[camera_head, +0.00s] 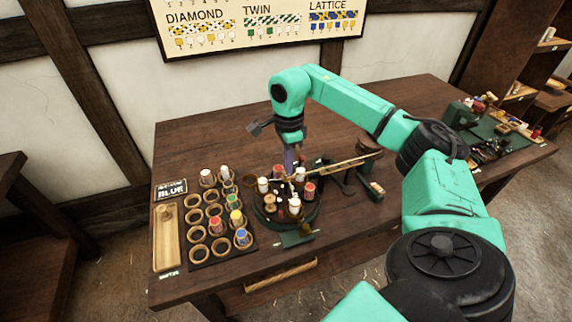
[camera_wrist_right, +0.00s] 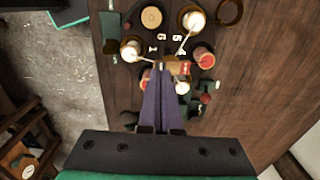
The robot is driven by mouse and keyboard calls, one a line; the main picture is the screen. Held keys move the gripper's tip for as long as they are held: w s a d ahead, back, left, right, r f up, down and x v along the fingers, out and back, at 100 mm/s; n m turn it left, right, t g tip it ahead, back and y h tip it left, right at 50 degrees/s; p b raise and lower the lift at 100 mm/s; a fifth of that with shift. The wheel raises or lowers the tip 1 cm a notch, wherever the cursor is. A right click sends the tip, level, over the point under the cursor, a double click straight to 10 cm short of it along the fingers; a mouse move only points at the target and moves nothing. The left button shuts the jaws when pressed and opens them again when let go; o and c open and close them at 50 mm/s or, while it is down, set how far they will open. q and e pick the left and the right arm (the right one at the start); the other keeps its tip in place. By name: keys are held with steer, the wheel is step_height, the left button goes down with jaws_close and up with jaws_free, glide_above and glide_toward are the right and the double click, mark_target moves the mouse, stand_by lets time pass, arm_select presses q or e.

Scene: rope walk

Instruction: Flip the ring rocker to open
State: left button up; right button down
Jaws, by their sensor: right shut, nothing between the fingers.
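A round dark green braiding stand (camera_head: 262,215) sits on the table with white and red bobbins around it. My right gripper (camera_head: 290,165) reaches down over its far side. In the wrist view my right gripper (camera_wrist_right: 166,82) shows two purple fingers, shut and empty, with the tips close to a small wooden piece (camera_wrist_right: 175,64) at the stand's middle. I cannot tell whether they touch. A small red knob on a green bracket (camera_wrist_right: 205,98) sits to the right of the fingers. I cannot tell for certain which part is the ring rocker. My left gripper is not in view.
A rack of ring holders (camera_head: 207,250) with several coloured bobbins stands left of the stand. A wooden tray (camera_head: 167,238) lies beyond it at the left. A light wooden rod (camera_head: 345,163) extends right from the stand. The table (camera_head: 200,150) is clear behind.

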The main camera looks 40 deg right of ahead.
steer(key=shift+f+b, duration=0.7)
steer(key=shift+f, duration=0.45)
stand_by(0.4)
step_height(320, 180, up, 8)
steer(key=p, duration=0.7)
stand_by(0.4)
